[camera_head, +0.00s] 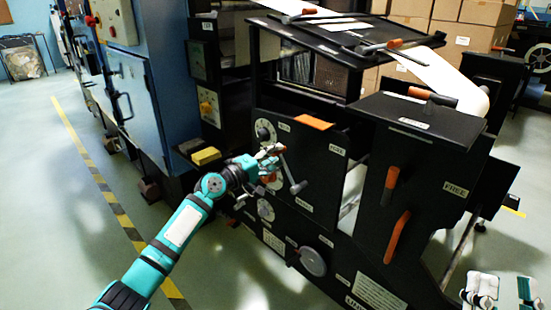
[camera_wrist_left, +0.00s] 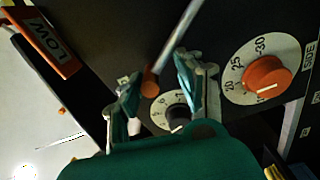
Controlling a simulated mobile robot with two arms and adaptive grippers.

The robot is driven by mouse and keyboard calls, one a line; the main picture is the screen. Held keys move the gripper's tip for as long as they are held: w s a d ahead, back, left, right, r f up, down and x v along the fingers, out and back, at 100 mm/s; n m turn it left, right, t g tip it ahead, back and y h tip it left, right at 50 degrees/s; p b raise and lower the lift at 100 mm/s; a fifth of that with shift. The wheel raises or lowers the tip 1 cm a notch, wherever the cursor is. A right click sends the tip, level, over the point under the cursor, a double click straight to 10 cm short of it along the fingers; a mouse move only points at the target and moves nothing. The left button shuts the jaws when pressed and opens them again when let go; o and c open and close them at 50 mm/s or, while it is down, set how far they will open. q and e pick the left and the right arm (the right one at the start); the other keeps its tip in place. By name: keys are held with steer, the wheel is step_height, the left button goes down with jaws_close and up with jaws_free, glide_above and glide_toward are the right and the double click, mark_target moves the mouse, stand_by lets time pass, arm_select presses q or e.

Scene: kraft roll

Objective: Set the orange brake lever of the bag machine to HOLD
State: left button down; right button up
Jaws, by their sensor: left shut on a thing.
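The bag machine (camera_head: 330,165) has black panels with small white labels; one beside the lever reads FREE. My left gripper (camera_head: 268,163) is at its front panel, shut on an orange-tipped metal lever. In the left wrist view the lever's orange end (camera_wrist_left: 150,84) shows between the fingers of my left gripper (camera_wrist_left: 158,88), and its rod runs up to the right. My right gripper (camera_head: 504,291) is at the bottom right corner, fingers apart and empty.
An orange dial (camera_wrist_left: 267,82) and a dark knob (camera_wrist_left: 177,114) sit close to the left fingers. A blue cabinet (camera_head: 135,85) stands left, and cartons (camera_head: 465,35) behind. The floor at the left is clear.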

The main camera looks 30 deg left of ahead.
arm_select(q)
steer(key=shift+d+f, duration=0.3)
steer(key=c, duration=1.1)
jaws_free()
steer(key=shift+o, duration=1.1)
steer(key=shift+a+r, duration=0.1)
steer(key=shift+r, duration=0.05)
steer(key=v, duration=1.2)
